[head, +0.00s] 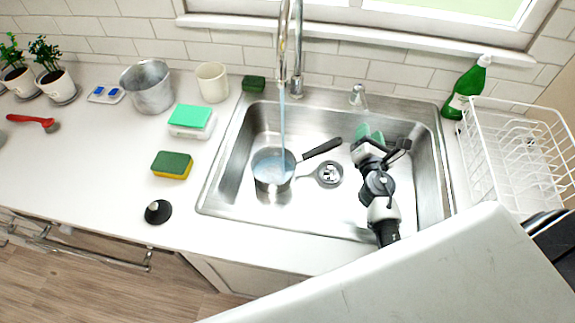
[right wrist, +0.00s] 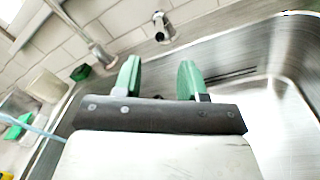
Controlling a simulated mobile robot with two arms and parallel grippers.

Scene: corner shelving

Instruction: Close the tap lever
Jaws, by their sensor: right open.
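The chrome tap (head: 297,60) rises behind the sink, and water runs from its spout into a pan (head: 273,170). The tap base also shows in the right wrist view (right wrist: 103,56). A short metal fixture (head: 357,96) stands on the sink's back rim, right of the tap; I cannot tell whether it is the lever. It shows ahead of the fingers in the right wrist view (right wrist: 162,27). My right gripper (head: 368,133) is over the sink's right part, with green fingertips apart and nothing between them (right wrist: 160,75). It is short of the fixture. My left gripper is out of view.
The steel sink (head: 225,165) has a raised rim. A dish rack (head: 505,150) and a green bottle (head: 466,90) stand on its right. Sponges (head: 172,165), a cup (head: 212,82) and a metal bucket (head: 148,88) are on the left counter. The pan's handle points towards my right gripper.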

